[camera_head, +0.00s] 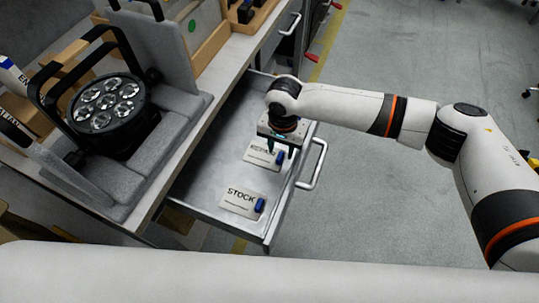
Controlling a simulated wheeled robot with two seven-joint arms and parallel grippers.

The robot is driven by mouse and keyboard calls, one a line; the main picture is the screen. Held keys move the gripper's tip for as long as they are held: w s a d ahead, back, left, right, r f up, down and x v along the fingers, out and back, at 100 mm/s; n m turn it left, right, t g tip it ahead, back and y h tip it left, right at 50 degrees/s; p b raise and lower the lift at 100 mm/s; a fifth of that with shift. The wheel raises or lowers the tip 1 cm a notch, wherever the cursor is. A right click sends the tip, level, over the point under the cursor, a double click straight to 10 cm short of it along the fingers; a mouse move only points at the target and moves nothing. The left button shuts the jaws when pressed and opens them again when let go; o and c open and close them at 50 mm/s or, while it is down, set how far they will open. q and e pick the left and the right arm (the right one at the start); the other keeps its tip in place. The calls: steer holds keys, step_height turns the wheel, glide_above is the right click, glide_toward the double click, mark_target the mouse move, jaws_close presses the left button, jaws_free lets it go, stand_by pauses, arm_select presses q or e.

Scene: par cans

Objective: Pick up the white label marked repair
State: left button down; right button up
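A white label (259,157) with a blue clip lies in the open drawer. Its printed word is partly covered by my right gripper and reads only in part, possibly REPAIR. A second white label (238,204), marked STOCK, also with a blue clip, lies nearer in the same drawer. My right gripper (282,149) points down just above the first label, near its blue clip. Its fingers look apart, with nothing visibly held. Whether they touch the label is hard to see. My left gripper is not in view.
The metal drawer (203,181) stands pulled out from the workbench, with a handle (316,165) on its front. A par can light (112,105) sits in a grey foam cradle on the bench at left. Open floor (400,210) lies to the right.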

steer(key=shift+f, duration=1.35)
jaws_close()
steer(key=shift+r, duration=0.15)
